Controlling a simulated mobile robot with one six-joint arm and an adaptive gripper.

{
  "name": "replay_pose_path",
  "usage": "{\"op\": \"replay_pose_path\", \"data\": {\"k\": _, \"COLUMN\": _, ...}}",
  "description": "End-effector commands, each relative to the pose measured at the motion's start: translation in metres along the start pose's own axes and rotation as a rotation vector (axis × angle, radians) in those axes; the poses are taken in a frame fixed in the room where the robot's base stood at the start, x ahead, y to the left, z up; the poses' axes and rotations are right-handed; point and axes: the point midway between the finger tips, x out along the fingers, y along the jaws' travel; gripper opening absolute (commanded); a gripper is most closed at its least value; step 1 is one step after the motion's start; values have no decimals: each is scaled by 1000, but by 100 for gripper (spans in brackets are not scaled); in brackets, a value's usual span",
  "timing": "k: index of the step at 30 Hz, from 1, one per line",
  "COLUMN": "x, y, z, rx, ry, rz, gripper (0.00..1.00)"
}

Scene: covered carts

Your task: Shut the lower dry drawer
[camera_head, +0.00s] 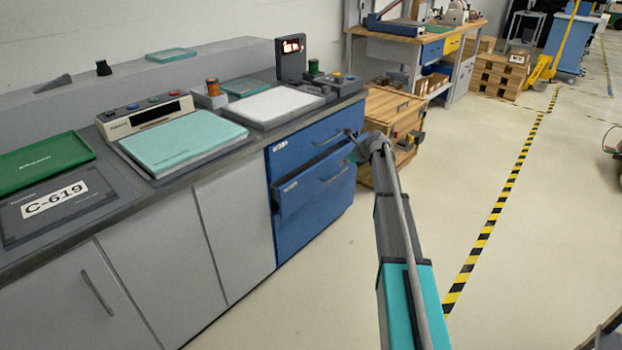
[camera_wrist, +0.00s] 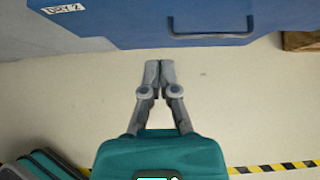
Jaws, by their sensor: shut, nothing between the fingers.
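The lower dry drawer (camera_head: 312,192) is a blue front in the counter's blue section, below the upper blue drawer (camera_head: 310,145). It stands out a little, with a dark gap above its front. In the wrist view its blue front (camera_wrist: 130,28) crosses the top, with a label reading "DRY 2" (camera_wrist: 63,8) and a dark bar handle (camera_wrist: 210,36). My gripper (camera_wrist: 159,64) is shut and empty, its fingertips just short of the front's lower edge in the picture. In the head view my arm's end hides most of the gripper, near the drawers' right side.
Grey cabinet doors (camera_head: 160,245) run left of the drawers under the counter. A wooden crate (camera_head: 394,118) stands just beyond them to the right. The floor (camera_head: 300,300) in front is clear, with a yellow-black stripe (camera_head: 490,215) to the right.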

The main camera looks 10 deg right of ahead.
Motion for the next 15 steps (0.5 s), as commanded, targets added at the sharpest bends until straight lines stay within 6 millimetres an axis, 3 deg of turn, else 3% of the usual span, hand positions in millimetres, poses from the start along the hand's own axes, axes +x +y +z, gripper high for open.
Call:
{"op": "replay_pose_path", "data": {"k": 1, "x": 2, "y": 19, "z": -7, "rx": -3, "ry": -14, "rz": 1, "gripper": 0}}
{"op": "replay_pose_path", "data": {"k": 9, "x": 6, "y": 116, "z": -22, "rx": -7, "ry": -130, "rz": 2, "gripper": 0}}
{"op": "replay_pose_path", "data": {"k": 15, "x": 4, "y": 172, "z": -31, "rx": -3, "ry": -204, "rz": 2, "gripper": 0}}
